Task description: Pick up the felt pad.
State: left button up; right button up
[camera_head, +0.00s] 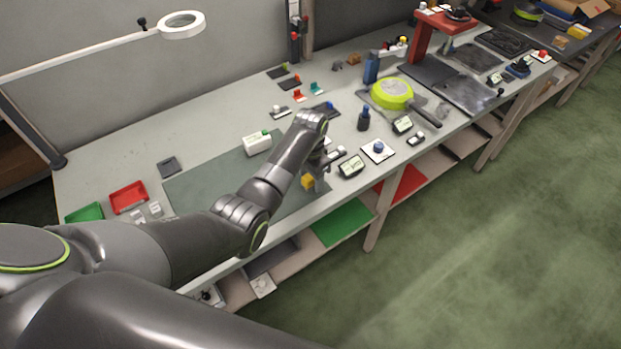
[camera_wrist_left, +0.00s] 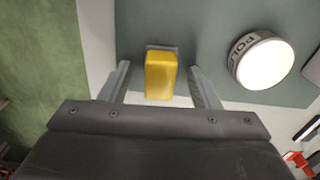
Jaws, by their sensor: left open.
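A yellow block (camera_wrist_left: 160,75) with a thin grey layer at its far end, which looks like the felt pad, rests on the dark green mat (camera_wrist_left: 215,30) near its edge. In the head view the yellow block (camera_head: 307,182) shows near the front of the bench, partly behind my gripper. My left gripper (camera_head: 318,172) is over it. In the left wrist view my gripper (camera_wrist_left: 159,72) is open, with one finger on each side of the block and a visible gap on both sides. My right gripper is not in view.
A round white tin (camera_wrist_left: 262,62) marked POLISH stands to the right of the block in the wrist view. A small display (camera_head: 351,166) and a yellow-green pan (camera_head: 391,93) are farther right. The mat's left part is clear.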

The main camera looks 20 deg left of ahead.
pick_arm(q)
jog(key=shift+f, duration=0.2)
jog(key=c, duration=1.1)
jog(key=shift+r, duration=0.1)
notch_tip(320, 180, up, 10)
jog(key=shift+f+b, duration=0.1)
jog(key=shift+b, duration=0.35)
jog(key=shift+o, duration=1.3)
jog(key=shift+c, duration=0.7)
